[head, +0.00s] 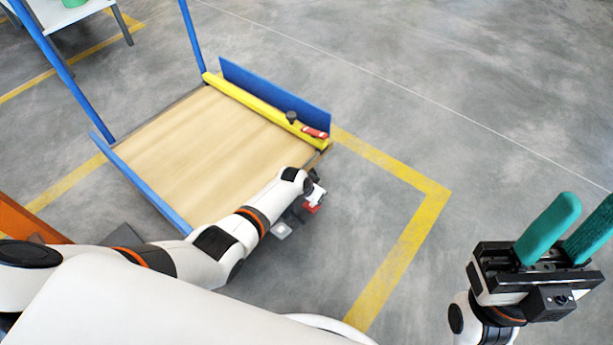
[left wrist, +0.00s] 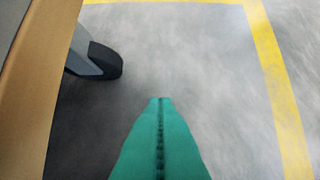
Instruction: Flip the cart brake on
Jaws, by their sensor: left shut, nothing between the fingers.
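The cart (head: 185,150) has a flat wooden deck and blue rails. Its deck edge (left wrist: 35,80) fills the left side of the left wrist view. A dark caster wheel (left wrist: 108,60) on a grey bracket is beyond that edge. My left gripper (left wrist: 161,102) has its green fingers pressed together, empty, low over the floor beside the deck edge. They are apart from the wheel, which is ahead and to the left. In the head view my left arm hides the fingers. A small red part (head: 311,208) shows by that wrist; I cannot tell whether it is the brake. My right gripper (head: 590,204) is open and empty.
A yellow bar (head: 260,108) runs along the cart's far side, with a red and white item (head: 315,132) and a dark knob (head: 291,117) at its right end. A yellow floor line (head: 395,260) runs right of the cart. The floor there is clear.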

